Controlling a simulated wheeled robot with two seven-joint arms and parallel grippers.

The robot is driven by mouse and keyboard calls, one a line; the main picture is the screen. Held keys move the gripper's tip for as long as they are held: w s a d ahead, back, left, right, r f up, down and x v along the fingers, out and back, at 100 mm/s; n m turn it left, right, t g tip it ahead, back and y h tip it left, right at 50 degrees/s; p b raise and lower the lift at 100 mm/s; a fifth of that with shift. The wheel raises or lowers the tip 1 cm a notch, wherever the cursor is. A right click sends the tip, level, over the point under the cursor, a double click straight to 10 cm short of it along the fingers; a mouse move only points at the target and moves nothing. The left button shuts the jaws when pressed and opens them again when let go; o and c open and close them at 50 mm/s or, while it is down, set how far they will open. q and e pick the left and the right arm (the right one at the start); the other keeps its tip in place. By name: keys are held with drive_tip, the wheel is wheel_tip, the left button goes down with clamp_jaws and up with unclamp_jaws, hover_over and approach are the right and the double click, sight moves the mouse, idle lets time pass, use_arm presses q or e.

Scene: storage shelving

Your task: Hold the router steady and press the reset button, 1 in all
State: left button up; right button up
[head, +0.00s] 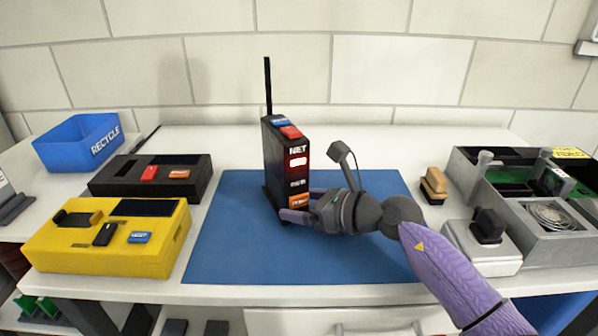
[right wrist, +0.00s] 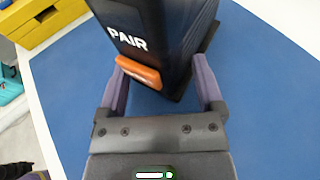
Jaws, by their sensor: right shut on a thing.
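The black router (head: 279,165) stands upright on the blue mat (head: 225,230), its antenna up. A blue button (head: 280,120) and a red button (head: 291,132) are on its top; I cannot read which is reset. Its front has a "NET" label, a red-lit panel (head: 298,162) and an orange button (head: 299,202) low down. In the right wrist view the orange button (right wrist: 138,72) sits under "PAIR". My left gripper is not in view.
A yellow box (head: 70,245) and a black box (head: 105,180) with buttons stand left of the mat, near a blue recycle bin (head: 80,140). Right are a brown block (head: 434,185), a white device (head: 478,245) and a grey open case (head: 545,225). The mat's front is clear.

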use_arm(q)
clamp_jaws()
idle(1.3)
